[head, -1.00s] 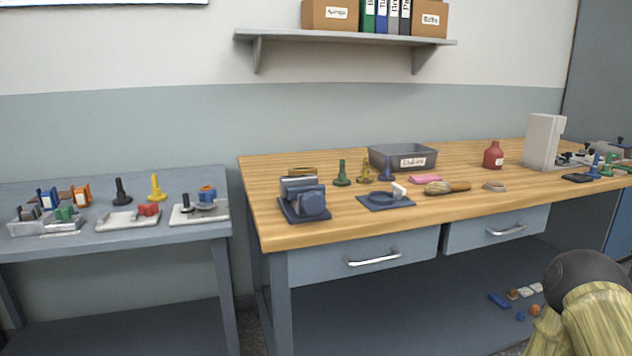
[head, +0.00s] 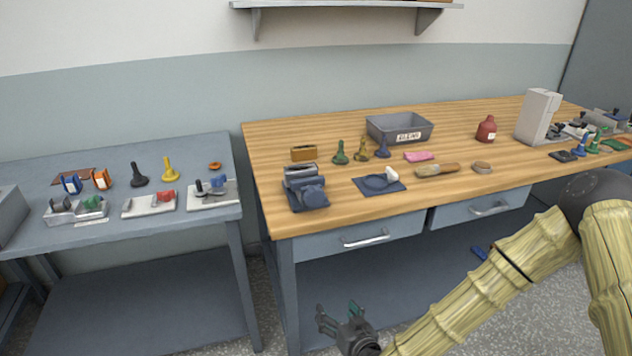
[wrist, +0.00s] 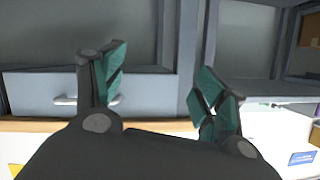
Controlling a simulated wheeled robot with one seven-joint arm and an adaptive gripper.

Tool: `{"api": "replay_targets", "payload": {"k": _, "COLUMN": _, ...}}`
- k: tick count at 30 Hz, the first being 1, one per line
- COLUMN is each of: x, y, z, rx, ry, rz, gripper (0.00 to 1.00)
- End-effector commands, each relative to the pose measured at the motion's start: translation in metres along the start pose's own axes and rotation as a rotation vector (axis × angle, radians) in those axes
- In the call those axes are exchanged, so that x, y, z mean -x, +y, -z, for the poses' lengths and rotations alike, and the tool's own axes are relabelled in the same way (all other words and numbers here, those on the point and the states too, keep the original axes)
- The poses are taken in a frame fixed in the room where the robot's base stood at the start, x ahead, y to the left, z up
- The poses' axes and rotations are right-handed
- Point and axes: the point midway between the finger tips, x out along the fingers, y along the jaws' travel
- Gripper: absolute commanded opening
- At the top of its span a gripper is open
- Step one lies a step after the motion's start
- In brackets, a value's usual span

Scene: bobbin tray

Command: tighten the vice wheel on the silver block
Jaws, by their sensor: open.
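A dark blue-grey device (head: 306,200) stands near the front left corner of the wooden workbench. It has a silver-grey block (head: 300,172) on top and a round blue-grey part (head: 313,194), perhaps the wheel, facing front. I cannot tell how tight it is or whether something is clamped. My gripper (head: 337,309) is open and empty, low in front of the workbench, below and apart from the device. In the wrist view my gripper (wrist: 162,75) shows its two teal-padded fingers spread, with nothing between them. The device is not clearly seen there.
Small fixtures stand on the grey table (head: 120,235) at left. A gap separates the tables. Drawer handles (head: 366,238) protrude at the front.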

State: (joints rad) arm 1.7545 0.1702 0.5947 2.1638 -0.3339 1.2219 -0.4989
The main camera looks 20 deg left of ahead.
Motion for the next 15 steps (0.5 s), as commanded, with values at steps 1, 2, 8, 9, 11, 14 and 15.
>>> {"api": "replay_targets", "payload": {"k": 1, "x": 0.002, "y": -0.009, "z": 0.036, "rx": 0.008, "ry": 0.038, "rz": 0.002, "gripper": 0.72}}
{"api": "replay_targets", "payload": {"k": 2, "x": 0.001, "y": -0.013, "z": 0.051, "rx": 0.014, "ry": 0.061, "rz": 0.004, "gripper": 0.72}}
{"api": "replay_targets", "payload": {"k": 8, "x": -0.002, "y": -0.034, "z": 0.146, "rx": 0.048, "ry": 0.209, "rz": 0.003, "gripper": 0.72}}
{"api": "replay_targets", "payload": {"k": 9, "x": -0.002, "y": -0.037, "z": 0.162, "rx": 0.053, "ry": 0.234, "rz": 0.001, "gripper": 0.72}}
{"api": "replay_targets", "payload": {"k": 11, "x": -0.001, "y": -0.042, "z": 0.184, "rx": 0.061, "ry": 0.271, "rz": -0.001, "gripper": 0.72}}
{"api": "replay_targets", "payload": {"k": 14, "x": -0.001, "y": -0.047, "z": 0.212, "rx": 0.07, "ry": 0.315, "rz": -0.005, "gripper": 0.72}}
{"api": "replay_targets", "payload": {"k": 15, "x": -0.001, "y": -0.049, "z": 0.22, "rx": 0.073, "ry": 0.33, "rz": -0.007, "gripper": 0.72}}
